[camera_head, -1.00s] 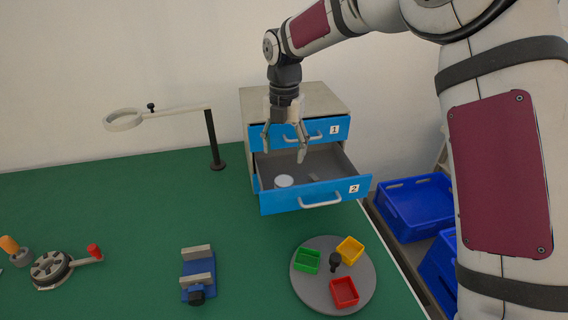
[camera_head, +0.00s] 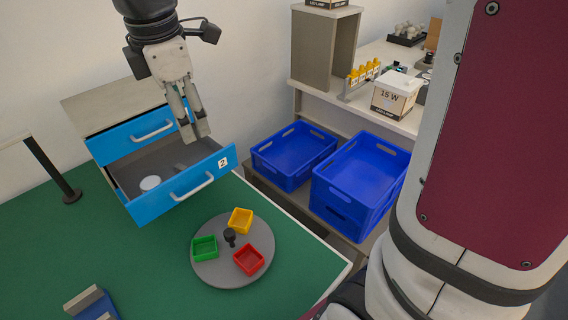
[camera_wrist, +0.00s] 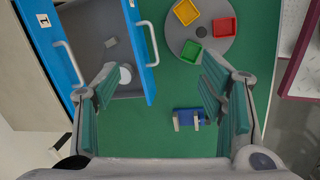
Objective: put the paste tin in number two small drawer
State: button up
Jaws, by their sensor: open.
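The number two small drawer (camera_head: 181,187) is pulled open, with a blue front, a pale handle and a "2" label. A small round white-topped tin (camera_head: 150,183), which looks like the paste tin, sits inside it at the left, near the front. The tin also shows in the wrist view (camera_wrist: 124,75), close by my left finger. My gripper (camera_head: 196,131) is open and empty, above the right part of the open drawer. A small grey piece (camera_wrist: 110,42) also lies in the drawer.
The number one drawer (camera_head: 136,134) above is shut. A grey turntable (camera_head: 207,272) with green, yellow and red trays stands in front on the green bench. Blue crates (camera_head: 293,155) stand to the right. A shelf with a "15 W" box (camera_head: 396,94) is behind them.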

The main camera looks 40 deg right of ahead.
jog(key=s+d+f+m+t, duration=0.1)
jog(key=s+d+m, duration=0.2)
jog(key=s+m, duration=0.6)
jog(key=s+d+m+t+y, duration=0.1)
jog(key=s+d+m, duration=0.3)
jog(key=s+m, duration=0.5)
jog(key=shift+s+d+f, duration=0.2)
jog(key=shift+s+f, duration=0.2)
jog(key=shift+s, duration=0.8)
